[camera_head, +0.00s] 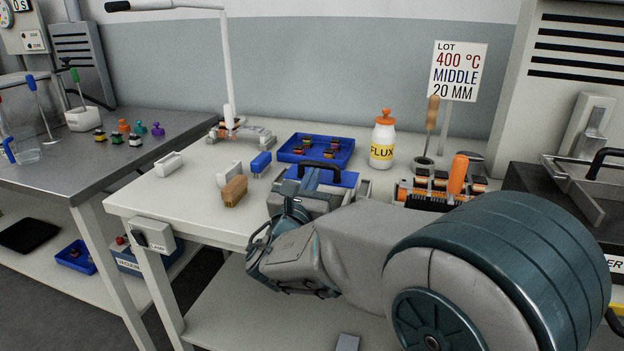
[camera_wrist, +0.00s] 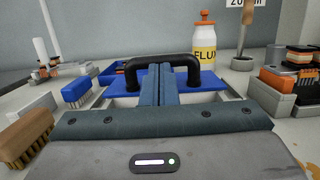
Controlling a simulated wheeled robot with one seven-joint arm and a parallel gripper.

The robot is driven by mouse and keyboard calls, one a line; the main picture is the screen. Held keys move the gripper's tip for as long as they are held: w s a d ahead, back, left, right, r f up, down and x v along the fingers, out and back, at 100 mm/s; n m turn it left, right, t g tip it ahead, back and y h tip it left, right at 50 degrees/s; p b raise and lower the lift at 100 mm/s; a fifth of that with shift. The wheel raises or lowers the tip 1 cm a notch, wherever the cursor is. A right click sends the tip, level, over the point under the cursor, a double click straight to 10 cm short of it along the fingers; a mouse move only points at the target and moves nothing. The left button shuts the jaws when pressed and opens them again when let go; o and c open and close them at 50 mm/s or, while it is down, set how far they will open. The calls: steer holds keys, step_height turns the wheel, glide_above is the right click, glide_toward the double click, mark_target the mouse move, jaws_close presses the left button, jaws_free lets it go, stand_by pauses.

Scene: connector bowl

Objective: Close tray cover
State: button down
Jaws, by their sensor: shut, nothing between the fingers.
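The tray cover (camera_head: 346,179) is a flat blue panel with a black arched handle (camera_head: 320,166). It lies on a pale grey tray at the front of the white bench. In the wrist view, the cover (camera_wrist: 213,82) lies on both sides of my fingers and the handle (camera_wrist: 127,73) arches across behind them. A pale strip of the tray (camera_wrist: 237,94) shows in front of the cover. My gripper (camera_head: 310,176) is shut and empty, with its fingers (camera_wrist: 161,84) together in front of the handle's middle. I cannot tell whether they touch it. My wrist hides much of the tray.
Behind the cover stands a blue bin (camera_head: 347,161) with several small connectors. A flux bottle (camera_head: 382,142) and a soldering-iron holder (camera_head: 424,164) stand right of it. Brushes (camera_head: 235,191) lie to the left. An orange-and-black rack (camera_head: 418,187) is close on the right.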

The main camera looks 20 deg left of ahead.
steer(key=s+f+p, duration=0.1)
steer(key=s+f, duration=0.2)
steer(key=s, duration=1)
steer(key=w+d+r+m+h+p, duration=0.1)
steer(key=d, duration=0.1)
steer(key=d+r+m+g+h+p, duration=0.1)
steer(key=d, duration=0.1)
steer(key=w+d+r+m+h+p, duration=0.1)
steer(key=d+h, duration=0.1)
steer(key=d, duration=0.1)
steer(key=shift+w+m+g, duration=0.3)
steer(key=shift+w+m, duration=0.05)
steer(key=shift+m, duration=0.05)
steer(key=s+d+r+m+g+h+p, duration=0.25)
steer(key=d+m+g+p, duration=0.35)
steer(key=d, duration=0.5)
steer(key=s+d+r+m+g+h+p, duration=0.1)
steer(key=d+m+g+h+p, duration=0.3)
steer(key=d+m, duration=0.6)
steer(key=s+d+r+m+g+y+p, duration=0.2)
steer(key=s+d+m+g+y+p, duration=0.25)
steer(key=s+d+g, duration=0.2)
steer(key=s+a+r+m+y+p, duration=0.1)
steer(key=s+r+m+y+p, duration=0.3)
steer(key=m, duration=0.8)
steer(key=shift+r+t+y+p, duration=0.35)
steer(key=shift+r+y+p, duration=0.7)
steer(key=shift+p, duration=1.05)
steer(key=shift+a, duration=0.1)
